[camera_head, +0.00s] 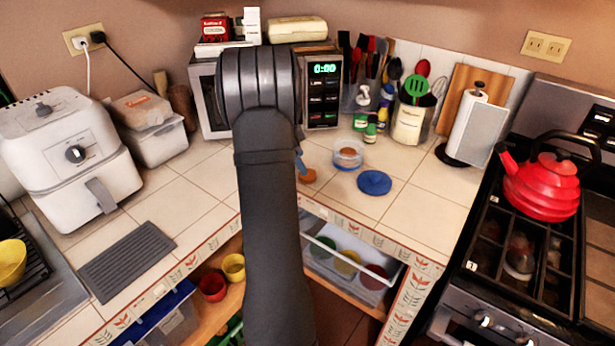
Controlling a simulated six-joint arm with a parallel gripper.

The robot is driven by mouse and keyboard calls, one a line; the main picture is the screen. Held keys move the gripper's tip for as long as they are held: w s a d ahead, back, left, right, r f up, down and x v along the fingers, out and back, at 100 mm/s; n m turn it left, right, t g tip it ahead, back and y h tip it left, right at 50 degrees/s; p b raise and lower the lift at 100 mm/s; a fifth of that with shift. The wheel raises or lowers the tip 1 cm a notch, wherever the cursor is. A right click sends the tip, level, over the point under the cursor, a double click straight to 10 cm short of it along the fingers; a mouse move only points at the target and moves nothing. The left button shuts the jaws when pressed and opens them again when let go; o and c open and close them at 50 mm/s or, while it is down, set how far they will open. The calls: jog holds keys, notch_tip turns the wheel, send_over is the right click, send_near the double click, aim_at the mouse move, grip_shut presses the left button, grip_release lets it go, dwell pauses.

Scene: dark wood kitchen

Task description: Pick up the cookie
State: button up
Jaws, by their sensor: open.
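A round orange-brown cookie (308,175) lies on the tiled counter near its front edge, just right of my arm. Its left part is hidden. A clear round container (348,153) stands behind it to the right, with something orange-brown inside. A blue round lid (374,182) lies flat on the tiles to the right. My gripper (301,164) is mostly hidden behind my dark arm. Only a small grey-blue part of it shows, just above the cookie in the picture. It is open, and I cannot tell whether it touches the cookie.
A microwave (322,92) stands behind my arm. Spice bottles (371,127) and a utensil crock (410,122) stand at the back, with a paper towel holder (474,128) to their right. A red kettle (541,185) sits on the stove. An air fryer (70,155) is at left.

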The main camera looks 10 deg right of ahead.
aim_at(308, 176)
jog(key=x, duration=0.5)
jog(key=shift+s+f, duration=0.15)
jog(key=shift+s, duration=0.15)
jog(key=c, duration=1.1)
